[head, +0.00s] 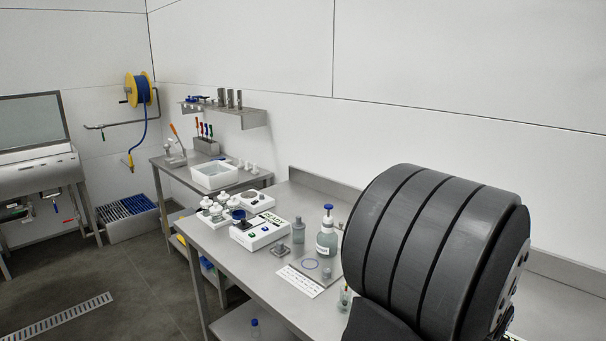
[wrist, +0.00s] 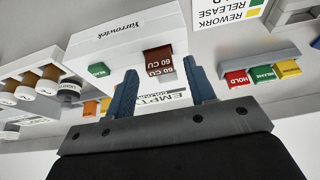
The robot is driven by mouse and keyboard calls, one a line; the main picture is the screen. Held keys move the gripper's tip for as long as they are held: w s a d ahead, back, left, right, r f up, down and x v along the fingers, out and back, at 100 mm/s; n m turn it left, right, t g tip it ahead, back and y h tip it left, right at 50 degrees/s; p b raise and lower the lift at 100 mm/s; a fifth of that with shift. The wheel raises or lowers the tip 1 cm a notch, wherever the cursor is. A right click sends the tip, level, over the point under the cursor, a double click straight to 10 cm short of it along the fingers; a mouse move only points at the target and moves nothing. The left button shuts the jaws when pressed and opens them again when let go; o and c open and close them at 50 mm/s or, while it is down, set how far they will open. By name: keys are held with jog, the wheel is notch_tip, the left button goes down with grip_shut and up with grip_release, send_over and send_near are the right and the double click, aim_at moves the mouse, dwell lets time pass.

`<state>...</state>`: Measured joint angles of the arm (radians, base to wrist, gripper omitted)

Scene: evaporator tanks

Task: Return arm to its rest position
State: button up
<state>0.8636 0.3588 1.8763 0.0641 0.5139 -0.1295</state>
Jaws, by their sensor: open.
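My gripper (wrist: 163,96) shows in the wrist view with its two blue-grey fingers apart. Between and beyond the fingertips is a brown tab marked "60 CU" (wrist: 158,62) on the front of a white Yarrowtek box (wrist: 125,40). I cannot tell whether the fingers touch anything; nothing is seen clamped between them. In the head view a large dark ribbed part of my arm fills the right side, and the gripper is hidden there.
In the head view, a steel bench (head: 255,275) carries a pump bottle (head: 327,238), a white instrument (head: 259,230) and several small containers. A shelf (head: 240,113) hangs on the wall.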

jog(key=shift+w+d+f, duration=0.15)
jog(key=shift+w+f, duration=0.05)
jog(key=shift+f, duration=0.35)
jog(key=shift+r, duration=0.7)
jog(key=shift+f, duration=0.15)
